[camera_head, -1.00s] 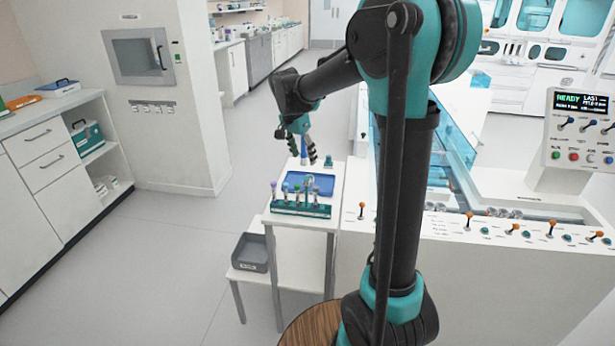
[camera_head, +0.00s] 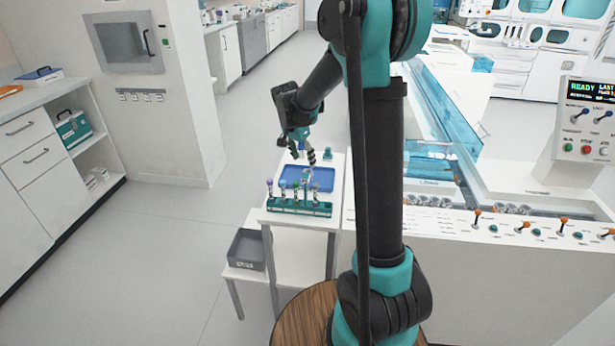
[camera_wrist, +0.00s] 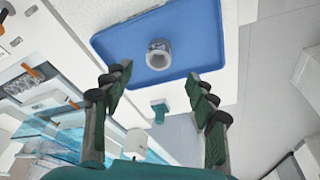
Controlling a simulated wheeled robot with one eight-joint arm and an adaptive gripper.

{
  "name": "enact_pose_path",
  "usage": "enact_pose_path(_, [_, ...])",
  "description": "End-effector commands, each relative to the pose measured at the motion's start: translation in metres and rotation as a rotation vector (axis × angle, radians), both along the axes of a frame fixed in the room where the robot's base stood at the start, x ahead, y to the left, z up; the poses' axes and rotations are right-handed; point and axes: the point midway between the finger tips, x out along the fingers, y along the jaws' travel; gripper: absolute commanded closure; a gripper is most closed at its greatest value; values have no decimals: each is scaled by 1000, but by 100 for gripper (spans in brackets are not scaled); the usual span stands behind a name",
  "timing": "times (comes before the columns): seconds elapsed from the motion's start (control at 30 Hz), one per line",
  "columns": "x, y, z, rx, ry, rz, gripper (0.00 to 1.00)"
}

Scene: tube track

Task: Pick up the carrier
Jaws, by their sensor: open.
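A small clear-and-grey cylinder, which looks like the carrier (camera_wrist: 159,53), stands on a blue tray (camera_wrist: 112,42) in the wrist view. In the head view the carrier (camera_head: 310,173) is small and hard to make out on the tray (camera_head: 290,185). My gripper (camera_wrist: 157,84) is open and empty. Its two fingers point towards the tray, and the carrier shows between and beyond the fingertips. In the head view my gripper (camera_head: 304,156) is over the far edge of the tray, apart from the carrier.
A teal rack (camera_head: 300,208) of several capped tubes stands at the near edge of the white table. A small teal block (camera_head: 327,153) sits behind the tray. A grey bin (camera_head: 247,250) is lower left. The white machine (camera_head: 460,255) with levers borders the right.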

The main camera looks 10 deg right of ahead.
Motion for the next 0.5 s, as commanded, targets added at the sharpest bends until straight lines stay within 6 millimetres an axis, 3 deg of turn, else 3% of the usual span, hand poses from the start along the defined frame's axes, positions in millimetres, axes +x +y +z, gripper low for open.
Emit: enact_pose_path(0.5, [9,-13,-52,0,0,-2,42])
